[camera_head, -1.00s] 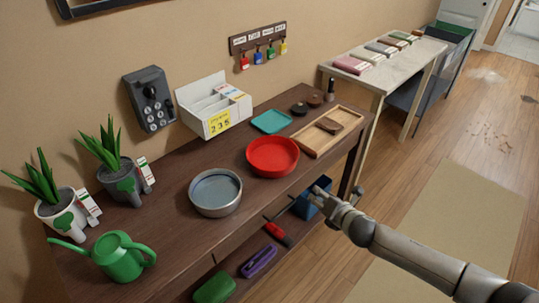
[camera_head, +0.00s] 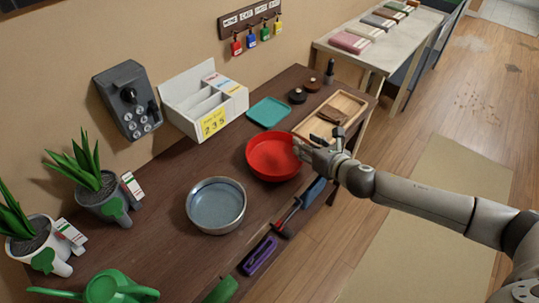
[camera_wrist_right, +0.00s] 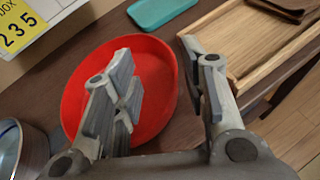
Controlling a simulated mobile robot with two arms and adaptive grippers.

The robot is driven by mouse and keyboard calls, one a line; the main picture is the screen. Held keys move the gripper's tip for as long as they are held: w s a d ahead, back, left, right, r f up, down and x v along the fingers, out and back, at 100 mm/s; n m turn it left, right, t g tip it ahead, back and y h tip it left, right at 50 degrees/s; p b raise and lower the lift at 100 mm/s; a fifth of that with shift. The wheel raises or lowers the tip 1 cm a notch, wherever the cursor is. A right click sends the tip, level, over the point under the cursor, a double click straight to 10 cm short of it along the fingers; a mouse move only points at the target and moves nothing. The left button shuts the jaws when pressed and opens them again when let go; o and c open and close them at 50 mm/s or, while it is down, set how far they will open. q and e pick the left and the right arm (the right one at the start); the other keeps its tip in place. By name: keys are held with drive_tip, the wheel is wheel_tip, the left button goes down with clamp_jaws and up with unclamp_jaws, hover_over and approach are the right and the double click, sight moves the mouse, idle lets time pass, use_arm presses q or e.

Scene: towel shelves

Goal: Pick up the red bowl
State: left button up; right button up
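The red bowl (camera_head: 270,160) stands upright on the dark wooden table, between a metal bowl and a wooden tray. My right gripper (camera_head: 318,147) is at the bowl's right rim in the head view. In the right wrist view the gripper (camera_wrist_right: 160,85) is open, with one finger over the inside of the red bowl (camera_wrist_right: 150,75) and the other outside its rim, towards the tray. I cannot tell whether either finger touches the bowl. My left gripper is not in view.
The metal bowl (camera_head: 216,204) stands left of the red bowl. A teal tray (camera_head: 268,113) lies behind it, and the wooden tray (camera_head: 349,104) lies to the right with a brown item. A white box (camera_head: 204,103), potted plants and a green watering can (camera_head: 107,289) stand further left.

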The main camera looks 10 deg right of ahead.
sight(291, 137)
drive_tip(key=shift+a+x, duration=0.2)
drive_tip(key=shift+x, duration=1.3)
drive_tip(key=w+f, duration=0.2)
drive_tip(key=w, duration=0.1)
drive_tip(key=shift+w+a+f, duration=0.15)
drive_tip(key=shift+a+f, duration=0.05)
drive_tip(key=shift+f, duration=0.05)
drive_tip(key=shift+w+a+f, duration=0.15)
drive_tip(key=shift+w+f, duration=0.05)
drive_tip(key=shift+w, duration=0.3)
drive_tip(key=shift+s, duration=0.1)
clamp_jaws()
